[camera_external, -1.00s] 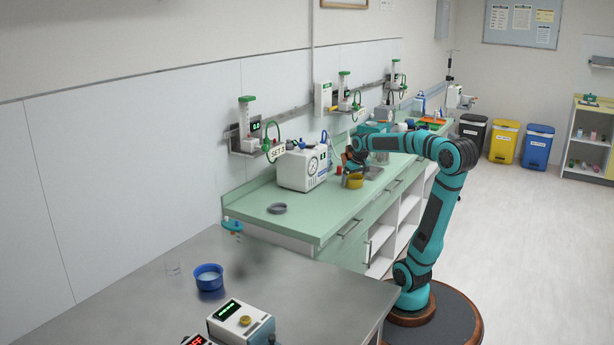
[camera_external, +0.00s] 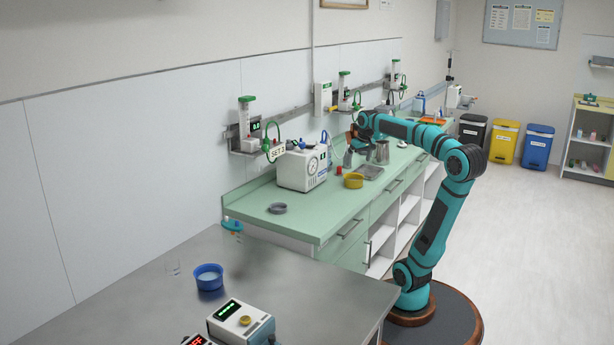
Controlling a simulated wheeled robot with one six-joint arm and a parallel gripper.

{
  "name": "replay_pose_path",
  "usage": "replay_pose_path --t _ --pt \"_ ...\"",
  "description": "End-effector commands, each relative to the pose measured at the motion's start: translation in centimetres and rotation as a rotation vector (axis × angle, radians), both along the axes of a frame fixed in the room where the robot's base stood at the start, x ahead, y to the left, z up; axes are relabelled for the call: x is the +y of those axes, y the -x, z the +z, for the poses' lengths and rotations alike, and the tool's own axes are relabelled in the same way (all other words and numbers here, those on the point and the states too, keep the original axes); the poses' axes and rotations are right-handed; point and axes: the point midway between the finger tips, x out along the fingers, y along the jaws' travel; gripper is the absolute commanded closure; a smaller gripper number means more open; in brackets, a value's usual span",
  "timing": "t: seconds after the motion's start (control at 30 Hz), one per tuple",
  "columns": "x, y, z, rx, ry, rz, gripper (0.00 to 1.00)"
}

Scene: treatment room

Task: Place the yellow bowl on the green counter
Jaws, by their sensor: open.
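The yellow bowl (camera_external: 353,181) sits upright on the green counter (camera_external: 323,205), to the right of the white device and near the counter's front edge. My gripper (camera_external: 348,159) is open and empty above and a little behind the bowl, apart from it. My turquoise arm reaches in from the right over the counter. The fingertips are small and partly hard to make out against the things behind them.
A white device with a gauge (camera_external: 303,168) and a grey dish (camera_external: 278,208) stand left of the bowl. A metal tray (camera_external: 370,172) and a metal pitcher (camera_external: 381,152) are to its right. A blue bowl (camera_external: 208,277) stands on the steel table (camera_external: 290,290).

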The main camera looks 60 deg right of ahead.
Motion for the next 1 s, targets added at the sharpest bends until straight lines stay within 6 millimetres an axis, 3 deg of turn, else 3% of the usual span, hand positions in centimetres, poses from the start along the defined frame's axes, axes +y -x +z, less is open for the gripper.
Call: replay_pose_path --t 0.33,0.47,0.77,1.0 --pt "0.1 0.1 0.4 -0.004 0.003 0.002 0.00" --pt "1.4 -0.1 0.6 -0.066 0.034 0.026 0.00" --pt "8.9 -0.5 2.9 -0.481 0.192 0.176 0.00" --pt "15.1 1.7 5.8 -0.869 0.260 0.292 0.00"
